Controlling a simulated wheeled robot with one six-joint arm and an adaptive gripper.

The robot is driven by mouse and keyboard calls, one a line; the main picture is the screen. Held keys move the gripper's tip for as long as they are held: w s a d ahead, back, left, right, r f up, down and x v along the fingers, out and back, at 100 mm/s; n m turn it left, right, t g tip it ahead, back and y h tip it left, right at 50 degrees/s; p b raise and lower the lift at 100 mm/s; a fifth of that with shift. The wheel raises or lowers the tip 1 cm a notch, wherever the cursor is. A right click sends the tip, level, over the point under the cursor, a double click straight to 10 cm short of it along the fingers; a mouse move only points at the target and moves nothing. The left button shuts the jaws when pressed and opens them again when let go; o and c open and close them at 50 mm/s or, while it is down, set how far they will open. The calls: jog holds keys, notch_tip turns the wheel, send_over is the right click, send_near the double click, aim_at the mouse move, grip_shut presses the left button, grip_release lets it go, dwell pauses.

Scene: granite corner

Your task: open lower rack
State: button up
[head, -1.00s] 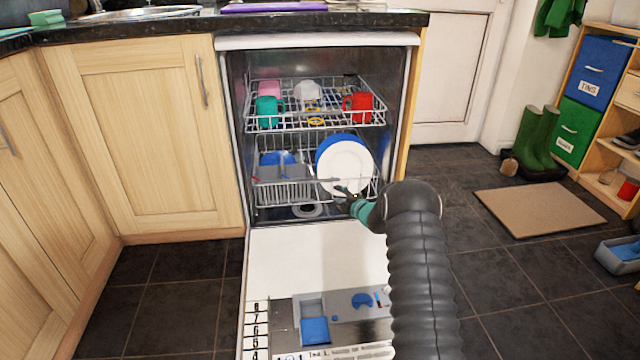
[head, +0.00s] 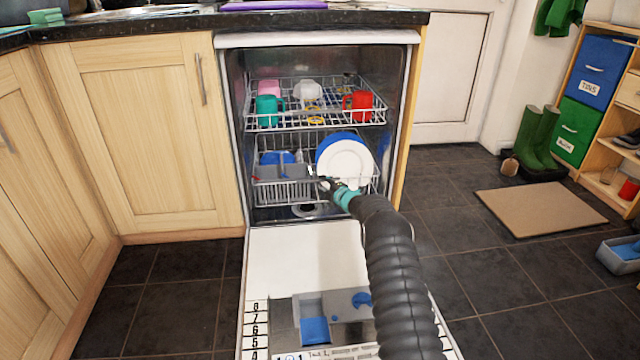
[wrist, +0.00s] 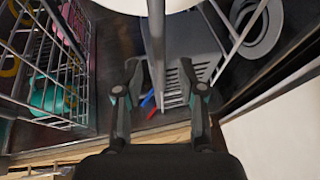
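The lower rack (head: 268,181) is a wire rack inside the open dishwasher, above the lowered door (head: 300,252). It holds a white plate (head: 346,162) on the right, a blue plate behind it, and a grey cutlery basket on the left. My gripper (head: 325,184) is at the front of this rack, near its middle. In the wrist view my gripper (wrist: 160,84) is open, with fingers apart on either side of a grey rail (wrist: 154,45) of the rack. I cannot tell whether either finger touches the rail.
The upper rack (head: 300,127) above holds teal, pink, white and red cups. Wooden cupboards (head: 148,130) stand to the left. A mat (head: 540,207), green boots and shelves are at the right. Dark floor tiles beside the door are clear.

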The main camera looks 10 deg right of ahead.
aim_at(319, 181)
jog(key=shift+b+x, duration=0.55)
jog(key=shift+x, duration=1.3)
grip_shut()
